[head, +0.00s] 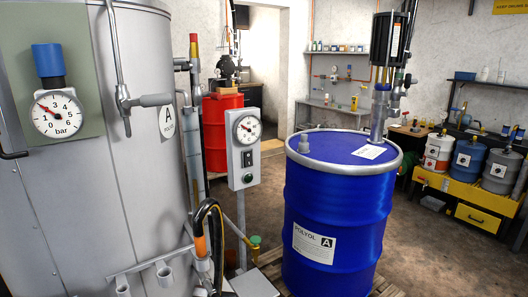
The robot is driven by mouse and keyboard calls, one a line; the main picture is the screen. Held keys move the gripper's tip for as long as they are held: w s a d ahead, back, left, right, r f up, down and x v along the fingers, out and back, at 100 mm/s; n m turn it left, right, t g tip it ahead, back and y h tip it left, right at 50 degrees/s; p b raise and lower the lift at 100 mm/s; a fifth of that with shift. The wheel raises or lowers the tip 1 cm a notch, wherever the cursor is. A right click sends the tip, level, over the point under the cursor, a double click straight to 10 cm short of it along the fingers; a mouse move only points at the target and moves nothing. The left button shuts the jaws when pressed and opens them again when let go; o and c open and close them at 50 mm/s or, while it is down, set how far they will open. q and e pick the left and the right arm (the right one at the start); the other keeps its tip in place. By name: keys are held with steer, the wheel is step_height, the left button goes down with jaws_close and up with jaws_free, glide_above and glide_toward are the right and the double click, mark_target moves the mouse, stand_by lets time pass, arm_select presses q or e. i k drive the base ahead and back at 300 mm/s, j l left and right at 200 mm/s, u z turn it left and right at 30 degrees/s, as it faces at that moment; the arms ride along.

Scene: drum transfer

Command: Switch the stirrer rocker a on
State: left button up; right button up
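A grey control box (244,150) stands on a post between the silver tank and the blue drum. It carries a round white gauge (247,129) with a red needle. Below the gauge is a small dark rocker switch (247,159), and below that a small round green element (248,178). The rocker is too small for me to tell which way it is tipped or to read any label. Neither of my grippers is in view.
A silver tank (150,150) labelled A Polyol, with a bar gauge (58,114), fills the left. A blue drum (335,215) with a pump (388,60) stands right of the box. A black curved hose (207,210) rises in front. A red drum (222,130) stands behind.

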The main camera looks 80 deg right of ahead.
mark_target(249, 161)
steer(key=z, duration=2.35)
